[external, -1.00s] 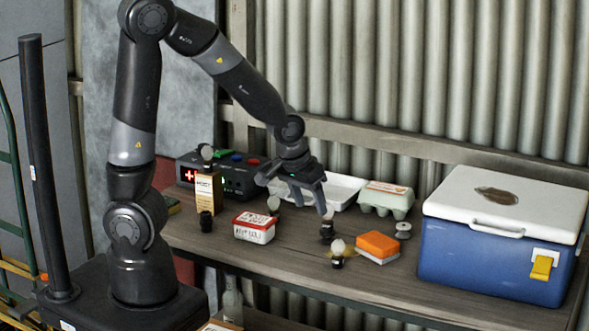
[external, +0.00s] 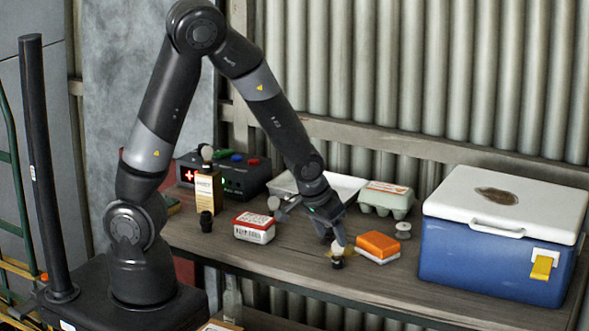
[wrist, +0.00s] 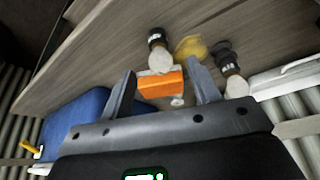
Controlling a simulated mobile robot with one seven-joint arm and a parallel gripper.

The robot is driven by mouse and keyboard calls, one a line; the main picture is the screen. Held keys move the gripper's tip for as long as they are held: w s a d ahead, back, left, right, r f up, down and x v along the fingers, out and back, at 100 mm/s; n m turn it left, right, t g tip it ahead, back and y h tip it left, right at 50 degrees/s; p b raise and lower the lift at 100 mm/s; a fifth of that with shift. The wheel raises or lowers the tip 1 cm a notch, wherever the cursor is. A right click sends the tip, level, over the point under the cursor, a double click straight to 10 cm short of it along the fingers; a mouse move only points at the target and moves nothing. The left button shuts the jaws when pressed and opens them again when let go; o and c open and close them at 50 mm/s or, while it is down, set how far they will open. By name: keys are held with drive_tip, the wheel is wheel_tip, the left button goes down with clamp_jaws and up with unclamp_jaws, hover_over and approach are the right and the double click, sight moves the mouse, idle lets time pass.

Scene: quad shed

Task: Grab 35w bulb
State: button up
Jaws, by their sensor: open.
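Several white bulbs with dark bases stand on the bench; I cannot read their wattage. One bulb (external: 337,247) stands near the front edge beside the orange sponge, at my gripper's right fingertip in the external view. In the wrist view a bulb (wrist: 161,61) with a black labelled base shows between the fingertips, apart from them. A second bulb (wrist: 237,87) shows just right of the right finger. Another bulb (external: 274,202) is by the left finger in the external view. My gripper (external: 311,226) is open and empty, pointing down; it also shows in the wrist view (wrist: 162,70).
An orange sponge (external: 378,246) lies right of the front bulb. A red-and-white box (external: 254,228) stands left. An egg carton (external: 386,199), white tray (external: 347,187) and spool (external: 403,230) lie behind. A large blue cooler (external: 480,262) fills the right end.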

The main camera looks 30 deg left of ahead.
sight(336, 242)
drive_tip(key=shift+x, duration=2.95)
drive_tip(key=shift+w+d+r, duration=0.1)
drive_tip(key=shift+c, duration=0.3)
drive_tip(key=c, duration=1)
